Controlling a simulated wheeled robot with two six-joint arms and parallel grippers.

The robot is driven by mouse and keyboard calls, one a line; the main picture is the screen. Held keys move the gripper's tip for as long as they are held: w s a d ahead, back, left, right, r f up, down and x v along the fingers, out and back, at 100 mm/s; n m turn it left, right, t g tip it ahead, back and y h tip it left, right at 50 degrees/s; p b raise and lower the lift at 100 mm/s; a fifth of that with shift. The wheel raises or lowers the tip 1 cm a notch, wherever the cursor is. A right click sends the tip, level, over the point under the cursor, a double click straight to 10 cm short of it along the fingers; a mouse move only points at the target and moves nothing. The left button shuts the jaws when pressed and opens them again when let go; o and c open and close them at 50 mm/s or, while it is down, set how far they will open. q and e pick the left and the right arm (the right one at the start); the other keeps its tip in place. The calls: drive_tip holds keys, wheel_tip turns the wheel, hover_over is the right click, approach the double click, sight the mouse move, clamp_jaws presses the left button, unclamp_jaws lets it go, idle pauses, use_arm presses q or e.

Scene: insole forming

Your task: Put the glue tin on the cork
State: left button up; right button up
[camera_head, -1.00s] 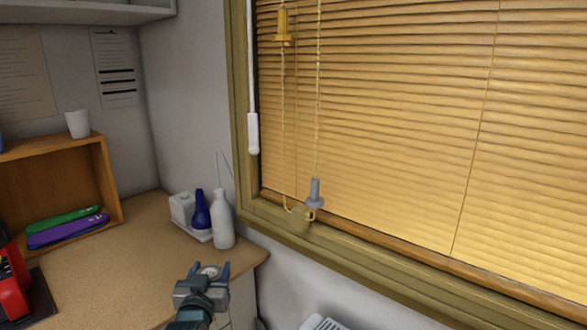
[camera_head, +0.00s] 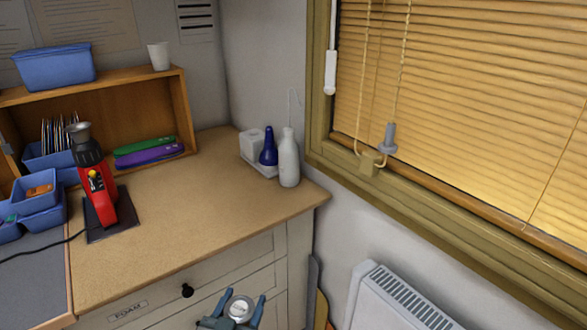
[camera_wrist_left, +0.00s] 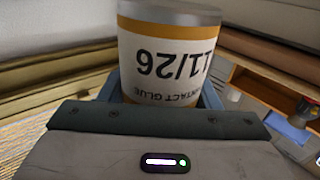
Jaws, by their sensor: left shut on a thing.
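The glue tin is in my left gripper (camera_head: 241,297), which is shut on it. In the head view the tin (camera_head: 239,309) shows as a pale round top between the two blue-grey fingers, in front of the drawers at the bottom edge. In the left wrist view the tin (camera_wrist_left: 170,60) is white with orange bands, and its label reads "CONTACT GLUE" and "11/26" upside down. The tan, speckled, cork-like worktop (camera_head: 190,215) lies beyond the gripper, with a wide bare area. My right gripper is not in view.
A red and black tool (camera_head: 98,190) stands on a dark pad at the worktop's left. A white bottle (camera_head: 288,160) and a blue bottle (camera_head: 268,147) stand at the back right corner. Green and purple insoles (camera_head: 150,155) lie in the wooden shelf. A white radiator (camera_head: 400,300) is at right.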

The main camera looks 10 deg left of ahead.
use_arm(q)
drive_tip(key=shift+r, duration=0.15)
drive_tip(key=w+a+r+m+h+p, duration=0.1)
drive_tip(key=w+a+r+p, duration=0.15)
drive_tip(key=r+p, duration=0.35)
drive_tip(key=w+a+r+h+p, duration=0.1)
drive_tip(key=a+r+p, duration=0.2)
drive_tip(key=r+p, duration=0.3)
drive_tip(key=shift+w+a+f+p, duration=0.5)
drive_tip(key=shift+w+a, duration=0.8)
drive_tip(key=shift+w, duration=1.1)
drive_tip(key=shift+w+a+f+p, duration=0.15)
drive_tip(key=shift+w+a+f, duration=0.55)
drive_tip(key=shift+w+a, duration=1.2)
drive_tip(key=shift+w+a+f+p, duration=0.35)
drive_tip(key=shift+w+a+f, duration=0.35)
drive_tip(key=shift+w, duration=2.25)
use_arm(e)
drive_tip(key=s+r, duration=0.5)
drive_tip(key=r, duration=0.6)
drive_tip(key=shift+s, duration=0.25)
use_arm(q)
drive_tip(key=shift+r, duration=0.1)
drive_tip(key=o, duration=1.1)
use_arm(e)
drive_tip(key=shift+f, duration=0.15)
